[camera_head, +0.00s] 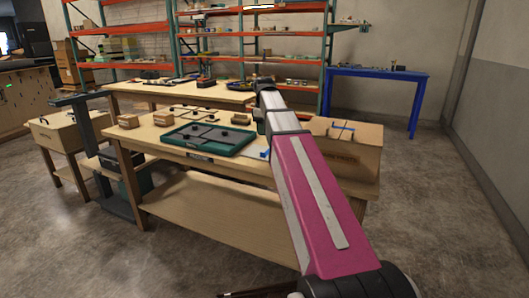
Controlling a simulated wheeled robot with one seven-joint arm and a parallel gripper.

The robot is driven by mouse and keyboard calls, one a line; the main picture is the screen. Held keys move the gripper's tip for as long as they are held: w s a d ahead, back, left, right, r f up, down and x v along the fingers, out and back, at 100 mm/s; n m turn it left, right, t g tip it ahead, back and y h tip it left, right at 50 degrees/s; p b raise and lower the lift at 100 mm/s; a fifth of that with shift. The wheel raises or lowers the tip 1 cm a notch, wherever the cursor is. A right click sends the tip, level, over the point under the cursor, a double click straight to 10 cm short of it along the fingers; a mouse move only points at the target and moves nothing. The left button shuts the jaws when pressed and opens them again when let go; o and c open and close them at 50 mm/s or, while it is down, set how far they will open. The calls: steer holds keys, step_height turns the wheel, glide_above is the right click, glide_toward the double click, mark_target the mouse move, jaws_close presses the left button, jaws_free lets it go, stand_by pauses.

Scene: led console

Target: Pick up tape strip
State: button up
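A thin blue strip (342,127) lies on top of the cardboard box (352,158) at the right end of the workbench. Another small blue piece (266,154) shows at the bench's front edge, beside my arm and partly hidden by it. I cannot tell at this size which of them is the tape strip. My pink and grey arm reaches from the lower right across the bench. Its far end stands above the back of the bench, and my gripper's fingers cannot be made out there.
A green tray (208,149) with dark pieces lies on the workbench (147,134), with small wooden blocks (129,121) at its left. Behind are a second bench (150,91) and orange shelves (223,63). A blue table (378,74) stands back right. The right floor is clear.

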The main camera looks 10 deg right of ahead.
glide_above(264, 156)
steer(key=f, duration=0.3)
steer(key=w+f, duration=0.1)
steer(key=f, duration=0.1)
steer(key=shift+a+f, duration=0.2)
steer(key=shift+f, duration=1.15)
steer(key=shift+a+f, duration=0.2)
steer(key=shift+f, duration=1.15)
jaws_close()
